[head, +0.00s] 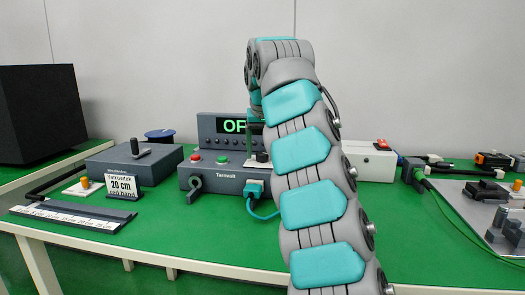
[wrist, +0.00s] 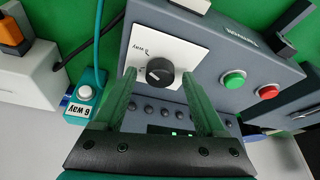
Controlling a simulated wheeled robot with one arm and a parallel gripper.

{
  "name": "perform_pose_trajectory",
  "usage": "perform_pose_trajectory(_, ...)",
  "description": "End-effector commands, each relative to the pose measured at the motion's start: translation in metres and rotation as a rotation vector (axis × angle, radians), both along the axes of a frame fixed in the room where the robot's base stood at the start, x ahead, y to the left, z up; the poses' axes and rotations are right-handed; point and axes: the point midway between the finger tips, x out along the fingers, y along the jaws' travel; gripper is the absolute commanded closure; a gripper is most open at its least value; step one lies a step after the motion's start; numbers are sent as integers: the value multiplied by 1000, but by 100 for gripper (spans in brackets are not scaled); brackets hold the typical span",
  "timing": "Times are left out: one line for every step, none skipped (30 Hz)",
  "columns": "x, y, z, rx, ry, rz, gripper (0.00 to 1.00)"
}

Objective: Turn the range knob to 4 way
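The range knob (wrist: 160,71) is a round black knob with a pale mark, set on a white plate (wrist: 185,52) on the grey control box (wrist: 222,45). The small print on the plate is turned and hard to read. In the wrist view my gripper (wrist: 161,78) is open, its green see-through fingers on either side of the knob with gaps; I cannot tell its height above the knob. In the head view my gripper (head: 256,140) points down over the box (head: 224,180); my arm hides much of this area. The display (head: 234,126) shows green letters beginning "OF".
The box carries a green button (wrist: 233,79) and a red button (wrist: 268,92). A teal connector (wrist: 85,92) labelled "6 way" with a cable lies beside it. Green table front is clear.

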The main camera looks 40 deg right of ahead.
Motion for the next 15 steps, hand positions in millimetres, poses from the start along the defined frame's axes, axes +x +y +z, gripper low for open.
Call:
perform_pose_trajectory(0, 0, 0, 0, 0, 0, 34)
perform_pose_trajectory(0, 0, 0, 0, 0, 0, 37)
perform_pose_trajectory(0, 0, 0, 0, 0, 0, 42)
perform_pose_trajectory(0, 0, 0, 0, 0, 0, 45)
perform_pose_trajectory(0, 0, 0, 0, 0, 0, 48)
perform_pose_trajectory(0, 0, 0, 0, 0, 0, 53)
perform_pose_trajectory(0, 0, 0, 0, 0, 0, 56)
perform_pose_trajectory(0, 0, 0, 0, 0, 0, 60)
perform_pose_trajectory(0, 0, 0, 0, 0, 0, 64)
perform_pose_trajectory(0, 0, 0, 0, 0, 0, 67)
perform_pose_trajectory(0, 0, 0, 0, 0, 0, 71)
perform_pose_trajectory(0, 0, 0, 0, 0, 0, 75)
perform_pose_trajectory(0, 0, 0, 0, 0, 0, 79)
perform_pose_trajectory(0, 0, 0, 0, 0, 0, 82)
perform_pose_trajectory(0, 0, 0, 0, 0, 0, 86)
